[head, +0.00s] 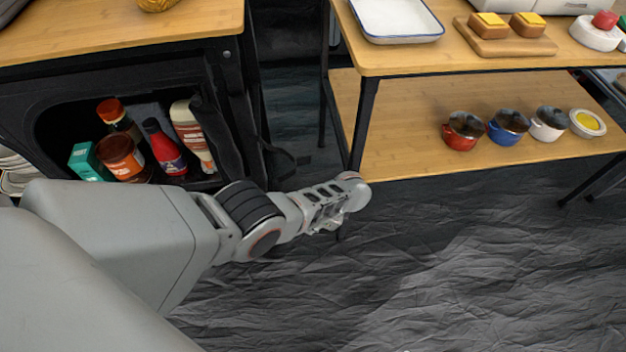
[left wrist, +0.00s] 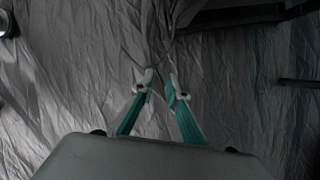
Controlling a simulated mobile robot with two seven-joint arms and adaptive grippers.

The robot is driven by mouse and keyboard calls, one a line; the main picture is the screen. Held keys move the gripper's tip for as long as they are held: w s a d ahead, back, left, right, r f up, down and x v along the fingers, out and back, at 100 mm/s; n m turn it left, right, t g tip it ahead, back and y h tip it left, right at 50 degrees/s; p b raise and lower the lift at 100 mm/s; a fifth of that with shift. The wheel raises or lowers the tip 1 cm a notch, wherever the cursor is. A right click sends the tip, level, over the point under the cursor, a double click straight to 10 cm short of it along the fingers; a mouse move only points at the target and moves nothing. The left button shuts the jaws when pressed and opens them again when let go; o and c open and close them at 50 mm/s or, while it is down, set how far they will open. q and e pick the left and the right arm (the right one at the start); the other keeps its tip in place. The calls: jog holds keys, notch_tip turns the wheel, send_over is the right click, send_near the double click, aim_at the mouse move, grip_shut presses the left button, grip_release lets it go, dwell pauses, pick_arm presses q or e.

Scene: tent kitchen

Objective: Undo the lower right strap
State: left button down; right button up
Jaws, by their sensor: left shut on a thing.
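A black cupboard (head: 240,110) with a fabric front stands at the left, its opening uncovered. A dark rolled flap (head: 218,140) hangs at the right side of the opening. A black strap (head: 277,152) sticks out at the cupboard's lower right, with its end near the floor cloth. My left gripper (head: 340,200) is to the right of and a little below this strap. My right gripper is out of view.
Bottles, a jar and a teal box (head: 88,162) stand inside the cupboard. A wooden table (head: 450,60) at the right has a lower shelf (head: 400,130) with several small pots. Its front leg (head: 362,125) is close behind my left gripper. The crumpled grey floor (head: 450,260) is clear.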

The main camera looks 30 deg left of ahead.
pick_arm(q)
jog(key=shift+w+a+f, duration=0.1)
jog(key=shift+a, duration=0.5)
jog(key=c, duration=2.3)
grip_release()
jog(key=shift+c, duration=0.2)
jog(key=shift+o, duration=0.3)
jog(key=shift+f, duration=0.1)
jog(key=shift+v, duration=1.15)
jog(key=v, duration=1)
jog(key=shift+d, duration=0.45)
jog(key=shift+w, duration=0.1)
